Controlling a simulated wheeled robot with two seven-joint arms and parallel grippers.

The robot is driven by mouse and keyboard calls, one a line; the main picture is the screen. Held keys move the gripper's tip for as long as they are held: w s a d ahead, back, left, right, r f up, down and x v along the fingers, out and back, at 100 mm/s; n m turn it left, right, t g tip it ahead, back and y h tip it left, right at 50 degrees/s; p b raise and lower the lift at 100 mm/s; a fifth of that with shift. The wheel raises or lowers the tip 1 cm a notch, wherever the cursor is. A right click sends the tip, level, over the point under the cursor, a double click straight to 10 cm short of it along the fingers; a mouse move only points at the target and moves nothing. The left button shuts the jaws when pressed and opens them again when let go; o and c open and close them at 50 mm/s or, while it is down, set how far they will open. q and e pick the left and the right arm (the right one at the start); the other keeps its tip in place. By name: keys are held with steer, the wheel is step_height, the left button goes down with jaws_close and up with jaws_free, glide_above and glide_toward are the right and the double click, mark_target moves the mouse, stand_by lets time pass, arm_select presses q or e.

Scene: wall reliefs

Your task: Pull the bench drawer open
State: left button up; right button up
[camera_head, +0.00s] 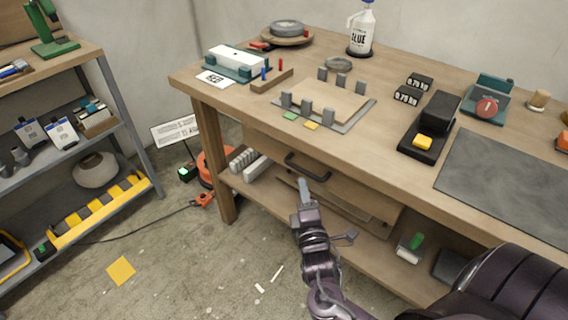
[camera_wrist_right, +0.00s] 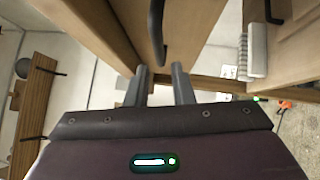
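The bench drawer (camera_head: 352,188) is a wooden front under the bench top and looks closed. Its dark bar handle (camera_head: 306,168) is on the front face. My right gripper (camera_head: 304,183) is just in front of and below the handle, pointing up toward it. In the right wrist view, its two grey fingers (camera_wrist_right: 160,72) stand apart with nothing between them. The handle (camera_wrist_right: 157,30) lies just beyond the fingertips, roughly in line with the gap. Contact cannot be told. My left gripper is not in view.
The wooden bench (camera_head: 390,65) carries a plate with several grey blocks (camera_head: 325,100), a glue bottle (camera_head: 361,28) and a black tool with a yellow part (camera_head: 430,126). A lower shelf (camera_head: 270,190) runs beneath the drawer. The floor in front is mostly free, with a yellow sheet (camera_head: 121,270).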

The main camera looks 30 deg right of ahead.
mark_target(300, 170)
steer(key=x, duration=0.7)
steer(key=shift+d, duration=0.1)
steer(key=shift+c, duration=0.2)
jaws_close()
